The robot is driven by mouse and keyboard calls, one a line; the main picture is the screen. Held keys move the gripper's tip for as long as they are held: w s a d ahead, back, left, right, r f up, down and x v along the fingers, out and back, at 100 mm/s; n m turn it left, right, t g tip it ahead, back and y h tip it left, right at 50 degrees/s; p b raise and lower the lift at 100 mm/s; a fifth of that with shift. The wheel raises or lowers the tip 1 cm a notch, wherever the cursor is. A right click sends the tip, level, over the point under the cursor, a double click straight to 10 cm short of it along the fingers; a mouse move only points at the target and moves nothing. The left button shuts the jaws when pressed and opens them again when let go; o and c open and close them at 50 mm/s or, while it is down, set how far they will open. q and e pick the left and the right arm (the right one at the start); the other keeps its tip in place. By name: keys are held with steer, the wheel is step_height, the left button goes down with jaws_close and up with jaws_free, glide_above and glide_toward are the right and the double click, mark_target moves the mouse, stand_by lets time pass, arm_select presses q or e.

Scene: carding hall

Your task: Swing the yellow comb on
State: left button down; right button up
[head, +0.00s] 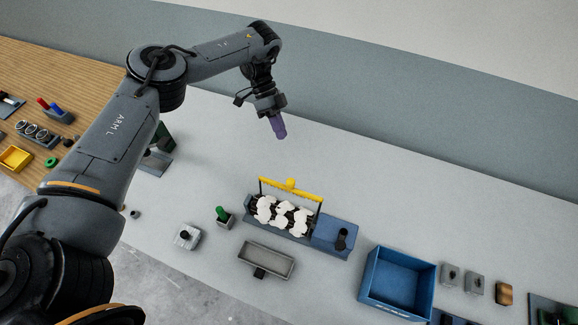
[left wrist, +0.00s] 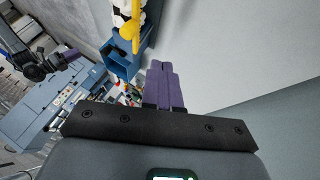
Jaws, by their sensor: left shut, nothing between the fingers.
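The yellow comb (head: 305,193) is a long bar with a raised lump at its middle. It is held on dark side arms at the back of a blue carding machine (head: 337,236), above a roller covered in white tufts (head: 284,216). In the left wrist view the yellow comb (left wrist: 130,28) is partly cut off at the top. My left gripper (head: 282,136) is shut and empty, its purple fingers pointing down, behind and above the comb and apart from it. My right gripper (left wrist: 70,55) shows small at the left of the left wrist view; its jaws are unclear.
A blue bin (head: 398,281) stands right of the machine and a grey tray (head: 266,262) in front. A green-handled piece (head: 222,215) and a small grey block (head: 187,237) are to its left. The bench behind the comb is clear.

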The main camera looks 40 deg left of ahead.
mark_target(290, 185)
arm_select(q)
steer(key=s+d+f+p, duration=0.3)
steer(key=s+d+f, duration=0.1)
steer(key=d+f, duration=0.3)
steer(key=shift+s+d, duration=0.25)
steer(key=shift+d, duration=0.35)
steer(key=shift+r, duration=0.1)
